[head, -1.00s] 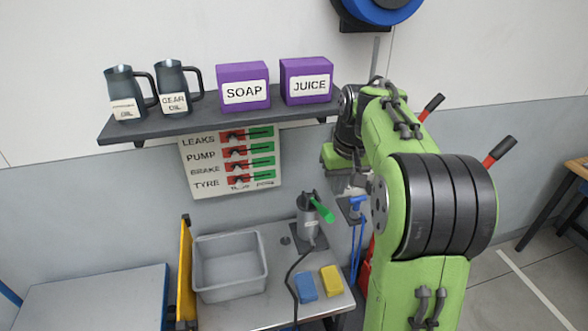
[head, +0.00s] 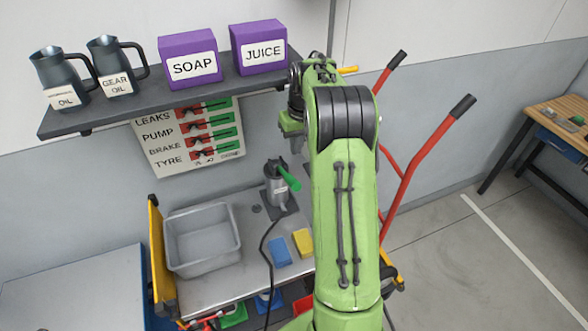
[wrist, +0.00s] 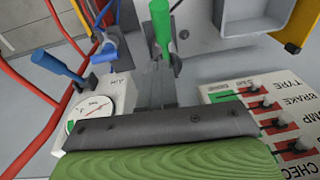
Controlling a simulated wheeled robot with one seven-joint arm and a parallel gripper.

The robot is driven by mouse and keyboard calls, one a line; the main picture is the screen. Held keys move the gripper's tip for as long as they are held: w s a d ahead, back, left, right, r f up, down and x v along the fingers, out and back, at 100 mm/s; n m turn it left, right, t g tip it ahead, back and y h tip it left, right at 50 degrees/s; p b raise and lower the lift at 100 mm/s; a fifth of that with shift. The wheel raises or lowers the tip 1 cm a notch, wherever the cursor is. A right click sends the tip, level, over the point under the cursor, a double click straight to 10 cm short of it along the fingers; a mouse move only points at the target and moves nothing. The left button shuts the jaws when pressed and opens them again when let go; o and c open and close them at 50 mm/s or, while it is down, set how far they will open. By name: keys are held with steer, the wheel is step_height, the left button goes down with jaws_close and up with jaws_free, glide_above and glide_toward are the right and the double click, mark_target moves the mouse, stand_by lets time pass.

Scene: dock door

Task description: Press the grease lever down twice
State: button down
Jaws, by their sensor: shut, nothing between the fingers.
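The grease pump (head: 277,188) is a grey cylinder on the metal bench, with a green lever (head: 289,178) slanting down to the right. In the wrist view the green lever (wrist: 160,28) stands at the top centre, beyond my fingers. My gripper (wrist: 162,70) is shut and empty, its thin fingers pointing toward the pump. The lever looks apart from the fingertips, though the depth is hard to judge. In the head view my green arm hides the fingers.
A grey bin (head: 202,240), a blue sponge (head: 279,252) and a yellow sponge (head: 303,242) lie near the pump. A shelf (head: 150,106) with jugs and purple boxes hangs above a checklist board (head: 190,140). A gauge box (wrist: 92,112) and blue-handled parts stand beside my gripper.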

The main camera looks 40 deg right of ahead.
mark_target(293, 178)
steer(key=f, duration=0.4)
steer(key=a+f, duration=0.1)
steer(key=f, duration=0.1)
steer(key=shift+s+f, duration=0.15)
steer(key=shift+f, duration=0.2)
steer(key=shift+s+a+f, duration=0.15)
steer(key=shift+s+f, duration=0.15)
steer(key=shift+f, duration=0.2)
steer(key=shift+f, duration=0.1)
